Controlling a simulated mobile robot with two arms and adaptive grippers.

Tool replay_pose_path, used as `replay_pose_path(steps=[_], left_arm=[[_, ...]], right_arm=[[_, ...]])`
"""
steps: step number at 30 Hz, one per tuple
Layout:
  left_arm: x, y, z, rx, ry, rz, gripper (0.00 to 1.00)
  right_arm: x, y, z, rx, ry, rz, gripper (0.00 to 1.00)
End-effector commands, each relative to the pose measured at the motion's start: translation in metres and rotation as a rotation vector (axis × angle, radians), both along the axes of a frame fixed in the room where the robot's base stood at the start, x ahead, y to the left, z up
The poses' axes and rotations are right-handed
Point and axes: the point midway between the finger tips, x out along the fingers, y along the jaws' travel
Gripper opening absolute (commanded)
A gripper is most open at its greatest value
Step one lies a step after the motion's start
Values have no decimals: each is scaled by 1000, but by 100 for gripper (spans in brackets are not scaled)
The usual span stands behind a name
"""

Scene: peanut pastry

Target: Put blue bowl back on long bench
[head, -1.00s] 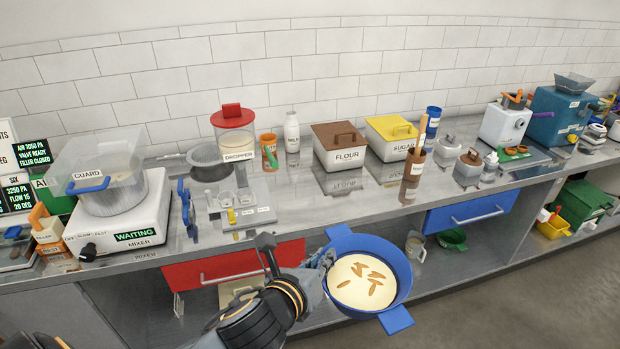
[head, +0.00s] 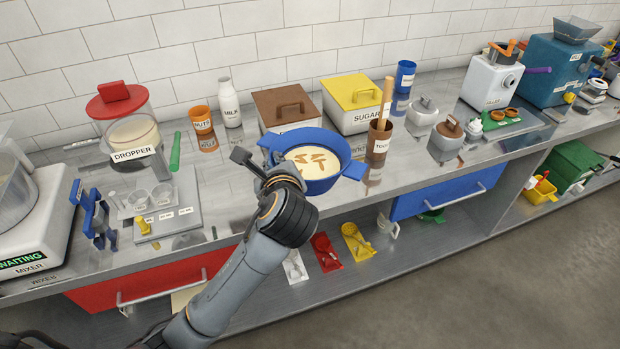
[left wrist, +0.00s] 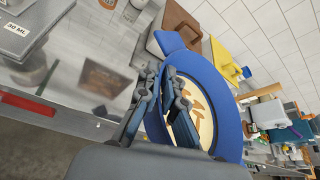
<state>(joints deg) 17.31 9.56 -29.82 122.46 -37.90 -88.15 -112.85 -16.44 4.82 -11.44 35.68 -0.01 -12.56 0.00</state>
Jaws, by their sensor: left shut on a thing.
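The blue bowl (head: 334,181) has two side handles and holds pale batter with several brown pieces. My left gripper (head: 262,165) is shut on the bowl at its left side in the head view. The bowl appears level, in front of the flour bin; whether it touches the bench top is unclear. In the left wrist view, the fingers (left wrist: 165,98) close on the near edge of the bowl (left wrist: 228,112). The long bench (head: 230,195) is a grey metal counter running along the wall. My right gripper is not in view.
Behind the bowl stand the flour bin (head: 285,103) and yellow-lidded sugar bin (head: 353,100). A brown tool holder (head: 379,141) stands to the right. The dropper (head: 128,130) and a small tray with cups (head: 160,205) stand left. Bare bench lies between the tray and bowl.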

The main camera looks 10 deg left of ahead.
Motion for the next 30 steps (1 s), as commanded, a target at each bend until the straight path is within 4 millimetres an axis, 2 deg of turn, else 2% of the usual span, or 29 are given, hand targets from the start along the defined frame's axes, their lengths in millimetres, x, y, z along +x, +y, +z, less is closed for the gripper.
replay_pose_path(steps=[5,11,16,21,25,30], left_arm=[[20,2,-3,-2,-4,30,0],[62,13,-21,-2,-4,30,0],[95,21,-37,-2,-4,29,0],[117,26,-69,-3,-3,29,0],[129,29,-82,-3,-6,27,0],[135,30,-90,-4,-7,27,0]], right_arm=[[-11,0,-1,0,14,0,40],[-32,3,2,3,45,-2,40],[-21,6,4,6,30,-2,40],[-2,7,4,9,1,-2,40],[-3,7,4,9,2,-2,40],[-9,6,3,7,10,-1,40]])
